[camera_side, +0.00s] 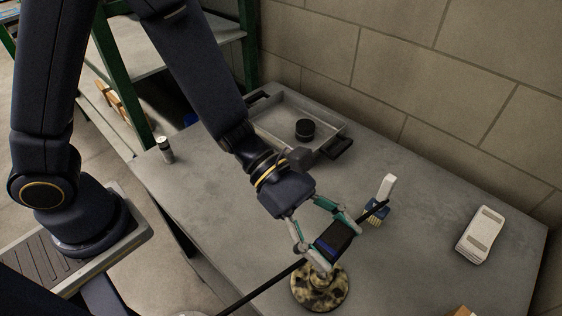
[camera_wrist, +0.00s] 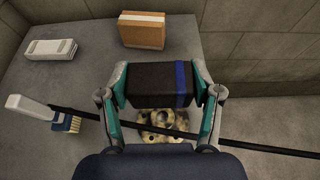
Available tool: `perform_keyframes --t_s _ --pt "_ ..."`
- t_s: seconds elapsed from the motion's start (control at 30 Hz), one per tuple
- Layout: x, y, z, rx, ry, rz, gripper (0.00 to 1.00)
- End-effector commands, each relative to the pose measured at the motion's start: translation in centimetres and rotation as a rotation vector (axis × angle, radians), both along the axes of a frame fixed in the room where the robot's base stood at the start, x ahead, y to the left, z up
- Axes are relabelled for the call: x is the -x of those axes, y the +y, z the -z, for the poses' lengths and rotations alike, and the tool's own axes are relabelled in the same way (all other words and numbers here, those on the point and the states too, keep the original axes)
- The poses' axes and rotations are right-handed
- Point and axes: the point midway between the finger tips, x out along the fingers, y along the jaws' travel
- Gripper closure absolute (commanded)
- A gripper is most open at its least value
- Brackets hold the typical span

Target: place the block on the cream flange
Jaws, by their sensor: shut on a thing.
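The block (camera_side: 333,243) is black with a blue band and is held between the fingers of my gripper (camera_side: 331,236). In the wrist view the block (camera_wrist: 150,87) lies level across the jaws, its blue band to the right. The cream flange (camera_side: 321,291), mottled with dark spots, stands on the table near the front edge with a raised neck. In the wrist view the flange (camera_wrist: 162,122) shows just under the block's near edge, partly hidden by the block and my wrist. The block is above the flange; the size of the gap cannot be told.
A long black rod (camera_side: 262,288) crosses beside the flange and under the block. A white-handled brush (camera_side: 388,187) lies behind it.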

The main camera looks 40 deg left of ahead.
Motion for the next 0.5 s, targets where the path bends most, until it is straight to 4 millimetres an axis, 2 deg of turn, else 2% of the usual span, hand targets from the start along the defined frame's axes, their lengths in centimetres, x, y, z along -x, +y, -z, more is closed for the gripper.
perform_keyframes --t_s 0.3,0.5 --pt "0.0 0.0 5.1 -0.002 0.003 0.0 0.74" --pt "0.0 0.0 7.4 -0.001 0.002 -0.001 0.74"
